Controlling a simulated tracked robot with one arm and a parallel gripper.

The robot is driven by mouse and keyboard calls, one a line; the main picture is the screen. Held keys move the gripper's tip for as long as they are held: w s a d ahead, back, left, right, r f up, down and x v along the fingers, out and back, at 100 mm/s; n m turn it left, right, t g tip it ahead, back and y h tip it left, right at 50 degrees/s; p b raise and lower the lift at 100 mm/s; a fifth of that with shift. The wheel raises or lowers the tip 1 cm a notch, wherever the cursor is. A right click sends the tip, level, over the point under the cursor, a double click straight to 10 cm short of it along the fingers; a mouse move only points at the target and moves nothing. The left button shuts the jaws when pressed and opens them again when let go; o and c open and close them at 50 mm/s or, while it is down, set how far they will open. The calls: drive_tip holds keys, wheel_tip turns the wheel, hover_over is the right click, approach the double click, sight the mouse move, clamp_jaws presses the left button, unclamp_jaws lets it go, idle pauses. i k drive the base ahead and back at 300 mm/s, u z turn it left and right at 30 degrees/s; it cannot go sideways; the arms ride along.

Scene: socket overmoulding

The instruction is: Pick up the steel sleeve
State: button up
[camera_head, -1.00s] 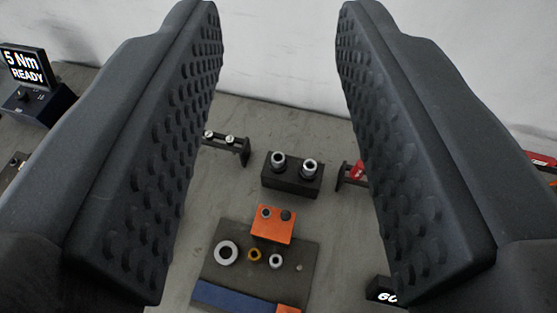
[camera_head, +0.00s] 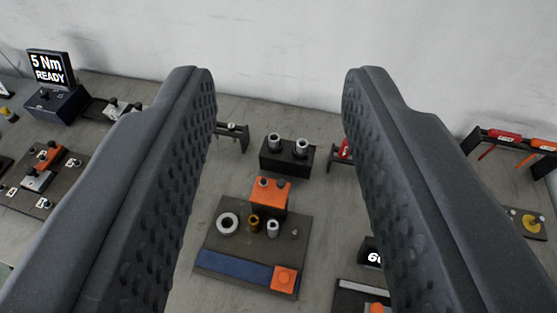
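My gripper (camera_head: 279,95) is open and empty, its two dark studded fingers framing the bench, apart from every part. On a dark mat (camera_head: 220,250) stand a wide silver ring (camera_head: 228,222), a brass-coloured sleeve (camera_head: 253,222) and a small silver steel sleeve (camera_head: 272,228), side by side. Two more silver steel cylinders, left (camera_head: 274,142) and right (camera_head: 302,147), stand upright in a black block (camera_head: 286,160) behind the mat. I cannot tell which silver piece the task names. None is held.
An orange block (camera_head: 268,196) rises at the mat's back edge, and an orange square (camera_head: 285,279) sits at its front right. A "5 Nm READY" display (camera_head: 50,68) stands at the left. A tool rack (camera_head: 512,145) is at the right. A pale wall closes the back.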

sight(273, 138)
drive_tip(key=z, duration=2.35)
drive_tip(key=k, duration=1.35)
drive_tip(key=u, duration=1.4)
drive_tip(key=i, duration=1.05)
drive_tip(key=z, duration=0.05)
